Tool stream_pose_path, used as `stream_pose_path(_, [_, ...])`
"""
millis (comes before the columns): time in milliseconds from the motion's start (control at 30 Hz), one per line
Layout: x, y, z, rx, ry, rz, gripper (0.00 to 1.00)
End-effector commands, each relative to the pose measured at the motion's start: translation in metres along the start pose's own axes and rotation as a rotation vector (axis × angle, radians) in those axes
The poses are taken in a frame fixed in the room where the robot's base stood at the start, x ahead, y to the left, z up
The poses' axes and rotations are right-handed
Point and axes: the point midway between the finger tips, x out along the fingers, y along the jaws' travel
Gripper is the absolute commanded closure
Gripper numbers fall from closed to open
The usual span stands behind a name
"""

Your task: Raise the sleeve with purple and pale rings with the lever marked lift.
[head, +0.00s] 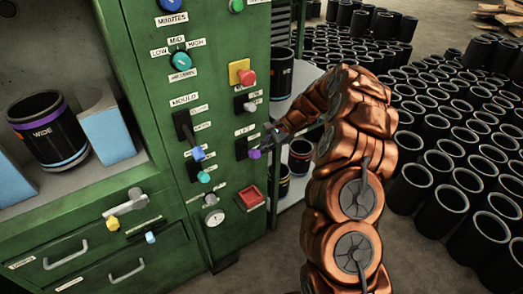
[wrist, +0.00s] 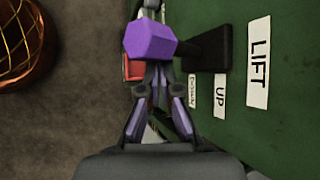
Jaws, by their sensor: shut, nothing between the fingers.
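The black sleeve (head: 48,130) marked WIDE stands upright in the cabinet's chamber in the head view. It has a purple ring near its top and thin coloured rings lower down, one pale blue. The lift lever's purple knob (head: 254,154) is on the green panel. In the wrist view this knob (wrist: 150,40) is large, beside the LIFT label (wrist: 258,62) and the UP label (wrist: 220,96). My gripper (head: 268,141) is at the lever, its fingers (wrist: 159,78) shut and empty. The fingertips overlap the knob's near edge; I cannot tell whether they touch it.
A blue-knobbed lever (head: 197,153) under MOULD and a teal knob (head: 203,177) are left of the lift lever. A red square button (head: 250,196) is below it, and a red button (head: 246,76) on yellow above. Many black sleeves (head: 440,150) crowd the floor at right.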

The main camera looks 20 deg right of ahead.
Motion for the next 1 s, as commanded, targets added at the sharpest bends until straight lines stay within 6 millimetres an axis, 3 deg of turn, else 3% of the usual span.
stream_pose_path(433, [-0.007, -0.006, 0.008, -0.003, -0.01, -0.001, 1.0])
stream_pose_path(800, [0.007, 0.006, -0.039, 0.008, 0.003, -0.001, 1.0])
stream_pose_path(1000, [-0.032, 0.0, -0.038, 0.0, 0.009, -0.005, 1.0])
